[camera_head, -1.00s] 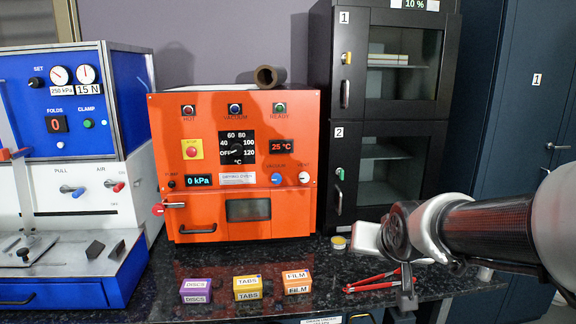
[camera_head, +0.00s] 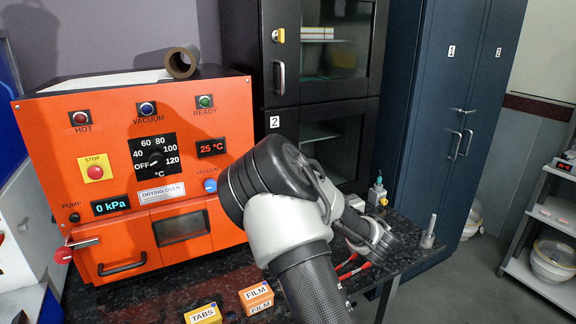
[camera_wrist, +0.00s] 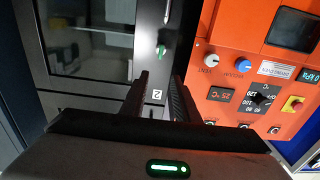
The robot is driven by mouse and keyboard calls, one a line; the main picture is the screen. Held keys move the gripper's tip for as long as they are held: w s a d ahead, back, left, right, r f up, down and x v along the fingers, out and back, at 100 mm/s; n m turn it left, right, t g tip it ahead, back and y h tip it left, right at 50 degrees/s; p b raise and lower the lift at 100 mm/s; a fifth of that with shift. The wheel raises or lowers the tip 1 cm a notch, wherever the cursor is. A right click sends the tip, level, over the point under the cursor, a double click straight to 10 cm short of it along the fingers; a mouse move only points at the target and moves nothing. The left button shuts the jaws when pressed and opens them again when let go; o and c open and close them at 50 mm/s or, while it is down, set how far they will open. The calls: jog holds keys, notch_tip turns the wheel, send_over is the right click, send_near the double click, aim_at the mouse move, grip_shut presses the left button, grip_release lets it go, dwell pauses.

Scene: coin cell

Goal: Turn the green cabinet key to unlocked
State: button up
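The black cabinet (camera_head: 275,103) stands right of the orange oven, with a lower door marked 2. The green key (camera_wrist: 161,50) shows on that lower door in the wrist view, near the door handle (camera_wrist: 168,10). In the head view my arm covers the key. My gripper (camera_wrist: 159,80) is open and empty, its two dark fingers apart. The key appears beyond the fingertips and roughly between them, not touched as far as I can see. Whether the key stands at locked or unlocked is too small to tell.
The orange drying oven (camera_head: 130,190) is close on the left; it also fills the right of the wrist view (camera_wrist: 225,60). A yellow key (camera_head: 278,35) is on the upper door. Small boxes, including the film box (camera_head: 256,298), and red pliers (camera_head: 352,268) lie on the dark counter.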

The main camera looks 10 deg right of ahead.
jog(key=x, duration=1.6)
jog(key=shift+w, duration=0.2)
jog(key=shift+c, duration=0.4)
grip_shut()
